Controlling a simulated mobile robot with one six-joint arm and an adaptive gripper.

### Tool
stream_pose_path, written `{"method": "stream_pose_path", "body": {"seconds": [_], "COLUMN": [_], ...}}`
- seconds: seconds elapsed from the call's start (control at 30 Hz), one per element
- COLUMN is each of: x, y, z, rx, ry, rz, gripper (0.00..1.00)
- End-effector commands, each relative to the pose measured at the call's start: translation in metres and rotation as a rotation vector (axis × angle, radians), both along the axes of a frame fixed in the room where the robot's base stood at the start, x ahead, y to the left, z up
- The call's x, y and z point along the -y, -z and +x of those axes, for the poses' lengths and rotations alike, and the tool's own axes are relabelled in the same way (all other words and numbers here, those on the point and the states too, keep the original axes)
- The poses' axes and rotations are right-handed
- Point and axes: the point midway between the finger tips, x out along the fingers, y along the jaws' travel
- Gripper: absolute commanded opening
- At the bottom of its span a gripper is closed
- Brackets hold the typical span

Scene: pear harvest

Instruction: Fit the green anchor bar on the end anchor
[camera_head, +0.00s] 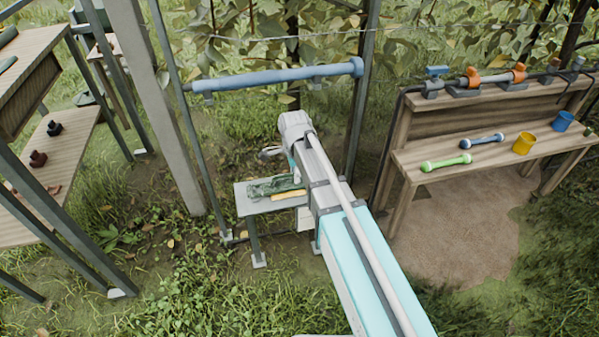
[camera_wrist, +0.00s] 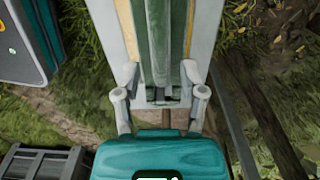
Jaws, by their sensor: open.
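A bright green bar with rounded ends (camera_head: 445,162) lies on the wooden bench shelf at the right in the head view. My gripper (camera_wrist: 160,94) is open in the wrist view, its two grey fingers spread. In the head view the gripper is mostly hidden behind my arm, near the small grey table and far left of the bright bar. A dark green long piece (camera_wrist: 156,40) lies between yellow strips beyond the fingers; the gap between the fingertips shows no clear contact. Which part is the end anchor I cannot tell.
A small grey table (camera_head: 244,207) holds a green item (camera_head: 275,186) and a yellow strip. A long blue bar (camera_head: 275,76) spans two posts. The wooden bench (camera_head: 420,180) also carries a dark blue bar (camera_head: 482,141), a yellow cup (camera_head: 523,143) and a blue cup (camera_head: 563,121).

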Motion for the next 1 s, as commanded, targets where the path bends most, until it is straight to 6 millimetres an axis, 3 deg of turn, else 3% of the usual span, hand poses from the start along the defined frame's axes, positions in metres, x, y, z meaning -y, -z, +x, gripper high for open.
{"method": "stream_pose_path", "body": {"seconds": [1.0], "x": [-0.001], "y": [-0.084], "z": [0.0], "rx": [0.0], "ry": [-0.001], "rz": [0.0], "gripper": [0.53]}}
